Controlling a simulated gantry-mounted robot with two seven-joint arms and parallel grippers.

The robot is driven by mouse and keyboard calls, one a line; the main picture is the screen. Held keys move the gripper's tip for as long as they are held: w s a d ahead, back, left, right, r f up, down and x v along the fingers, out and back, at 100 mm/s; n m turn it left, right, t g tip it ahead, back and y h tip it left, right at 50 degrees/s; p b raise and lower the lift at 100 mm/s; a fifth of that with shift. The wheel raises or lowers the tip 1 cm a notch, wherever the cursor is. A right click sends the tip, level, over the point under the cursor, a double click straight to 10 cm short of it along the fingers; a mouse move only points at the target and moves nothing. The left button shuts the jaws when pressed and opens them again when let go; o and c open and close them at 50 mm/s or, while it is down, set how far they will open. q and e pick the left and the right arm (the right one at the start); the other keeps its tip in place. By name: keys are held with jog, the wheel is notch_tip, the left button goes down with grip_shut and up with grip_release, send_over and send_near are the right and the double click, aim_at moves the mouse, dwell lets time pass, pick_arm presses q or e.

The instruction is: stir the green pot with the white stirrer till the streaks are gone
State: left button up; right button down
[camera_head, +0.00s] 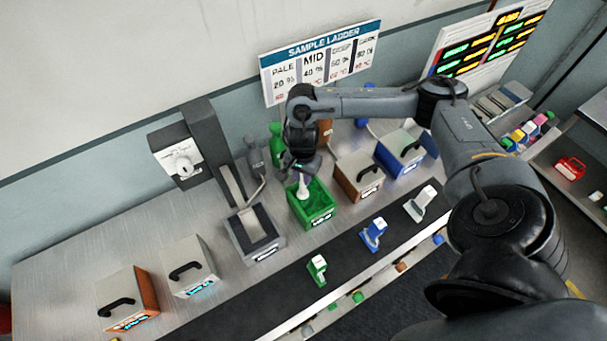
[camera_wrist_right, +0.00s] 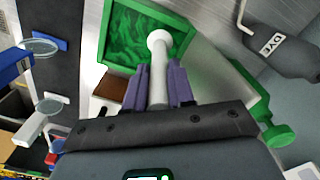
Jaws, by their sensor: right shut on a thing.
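The green pot (camera_head: 322,213) is an open square box on the steel bench. In the right wrist view the pot (camera_wrist_right: 113,35) shows light and dark green streaks across its contents. My right gripper (camera_head: 303,172) is above the pot, pointing down. Its purple fingers (camera_wrist_right: 158,88) are shut on the white stirrer (camera_wrist_right: 158,80). The stirrer (camera_head: 303,188) reaches down over the pot's opening, its round end toward the contents. I cannot tell whether that end touches them. My left gripper is not in view.
A grey pot (camera_head: 270,247) stands left of the green one; lidded brown (camera_head: 358,178) and blue (camera_head: 402,155) boxes stand right. A grey DYE bottle (camera_wrist_right: 280,45) and green bottle (camera_head: 277,150) are close behind. Green (camera_head: 317,270), blue (camera_head: 373,235) and white (camera_head: 420,204) handled items lie in front.

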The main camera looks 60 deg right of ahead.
jog(key=s+a, duration=0.1)
jog(key=s, duration=0.2)
jog(key=s+a+p, duration=0.1)
jog(key=shift+s+a, duration=0.25)
jog(key=shift+a, duration=0.05)
dwell(0.5)
jog(key=shift+d, duration=0.1)
